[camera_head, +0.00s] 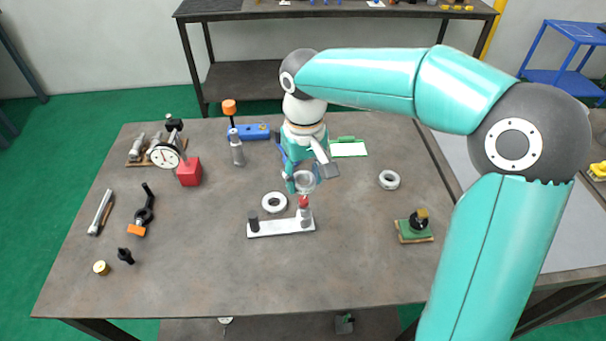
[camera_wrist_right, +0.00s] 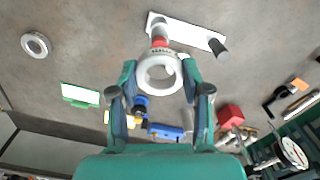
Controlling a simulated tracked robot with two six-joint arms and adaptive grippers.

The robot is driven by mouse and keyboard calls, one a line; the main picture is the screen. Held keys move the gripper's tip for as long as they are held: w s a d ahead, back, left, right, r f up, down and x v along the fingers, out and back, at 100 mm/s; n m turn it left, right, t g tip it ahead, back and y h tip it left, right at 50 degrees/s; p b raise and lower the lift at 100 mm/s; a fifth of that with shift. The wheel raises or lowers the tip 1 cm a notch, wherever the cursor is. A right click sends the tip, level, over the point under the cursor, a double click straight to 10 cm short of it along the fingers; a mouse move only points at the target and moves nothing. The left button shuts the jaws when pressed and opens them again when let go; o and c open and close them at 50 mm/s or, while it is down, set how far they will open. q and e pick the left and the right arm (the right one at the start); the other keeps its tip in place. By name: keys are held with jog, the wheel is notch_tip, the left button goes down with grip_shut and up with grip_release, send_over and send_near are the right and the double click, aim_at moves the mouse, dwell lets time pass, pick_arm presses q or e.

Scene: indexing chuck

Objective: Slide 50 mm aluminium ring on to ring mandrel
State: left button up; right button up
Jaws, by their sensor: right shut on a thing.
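My right gripper (camera_head: 303,184) points down over the middle of the table and is shut on a pale metal ring (camera_head: 306,181). The ring also shows between the fingers in the wrist view (camera_wrist_right: 160,88). A pale bar-shaped base (camera_head: 280,229) carries a dark post (camera_head: 254,224) at its left end and a red-tipped post (camera_head: 304,203) at its right end, which looks like the ring mandrel. The held ring is above and behind the red tip in the head view. It does not appear to be around the post; the exact gap is unclear. My left gripper is not in view.
Another ring (camera_head: 267,206) lies just behind the base, and one (camera_head: 389,187) lies to the right. A red block (camera_head: 189,172), dial gauge (camera_head: 164,156) and blue block (camera_head: 256,132) stand left and behind. A green stand (camera_head: 414,234) is at right.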

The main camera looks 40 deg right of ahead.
aim_at(304, 200)
jog(key=shift+f+b, duration=1.8)
jog(key=shift+f, duration=0.8)
jog(key=shift+f+b, duration=1.6)
jog(key=shift+f, duration=0.7)
jog(key=o, duration=1.2)
jog(key=shift+o, duration=0.2)
jog(key=shift+r, duration=0.1)
notch_tip(304, 200, up, 12)
jog(key=shift+f, duration=0.1)
